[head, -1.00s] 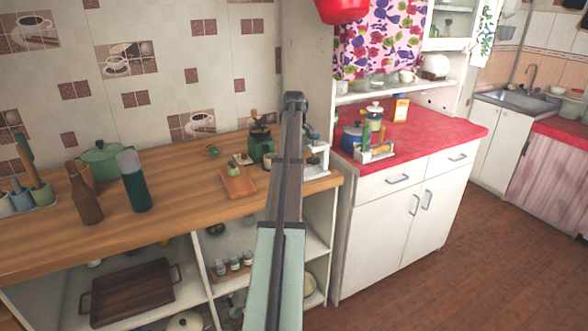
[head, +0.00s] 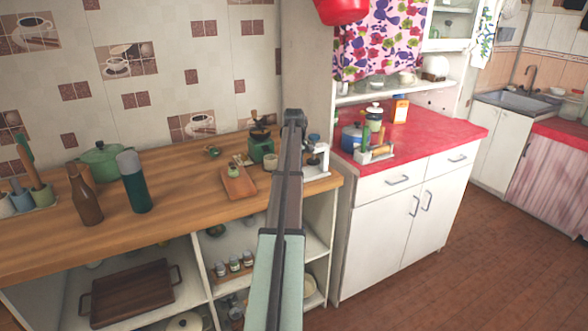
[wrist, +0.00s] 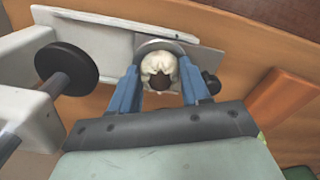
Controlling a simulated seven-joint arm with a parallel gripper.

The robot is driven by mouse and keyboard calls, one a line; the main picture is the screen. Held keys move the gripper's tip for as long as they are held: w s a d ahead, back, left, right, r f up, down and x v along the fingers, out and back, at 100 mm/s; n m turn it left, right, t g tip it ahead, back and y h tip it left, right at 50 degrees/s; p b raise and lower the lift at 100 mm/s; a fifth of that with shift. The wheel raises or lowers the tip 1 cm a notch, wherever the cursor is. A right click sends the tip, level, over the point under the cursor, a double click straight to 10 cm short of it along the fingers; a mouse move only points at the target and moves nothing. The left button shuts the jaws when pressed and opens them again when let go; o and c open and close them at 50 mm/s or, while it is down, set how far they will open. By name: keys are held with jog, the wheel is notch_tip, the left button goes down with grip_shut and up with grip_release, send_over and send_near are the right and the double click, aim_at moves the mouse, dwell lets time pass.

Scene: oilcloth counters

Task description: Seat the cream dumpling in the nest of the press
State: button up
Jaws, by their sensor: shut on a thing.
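The cream dumpling (wrist: 160,68) is between the blue fingers of my gripper (wrist: 162,85) in the wrist view. The gripper is shut on it. Directly behind and around the dumpling shows the rim of a round grey nest (wrist: 152,43) on the grey-white base plate of the press (wrist: 85,36). I cannot tell whether the dumpling touches the nest or hangs just above it. The press's dark round pressing head (wrist: 66,68) is to the left of the fingers. In the head view the white press (head: 318,165) stands at the counter's right end; my arm hides the gripper and dumpling.
A terracotta board (head: 239,188) with a small green-and-pale item lies left of the press; it also shows in the wrist view (wrist: 283,103). A bottle (head: 85,200) and flask (head: 134,185) stand farther left.

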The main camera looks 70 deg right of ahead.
jog(key=shift+a+f, duration=0.1)
jog(key=shift+f, duration=0.25)
jog(key=shift+a+f, duration=0.1)
jog(key=shift+f, duration=0.15)
jog(key=o, duration=0.6)
jog(key=shift+s+a, duration=0.1)
jog(key=shift+a, duration=0.1)
jog(key=shift+a+f, duration=0.1)
jog(key=r, duration=0.9)
jog(key=d+r, duration=0.1)
jog(key=r, duration=0.3)
jog(key=shift+r, duration=0.35)
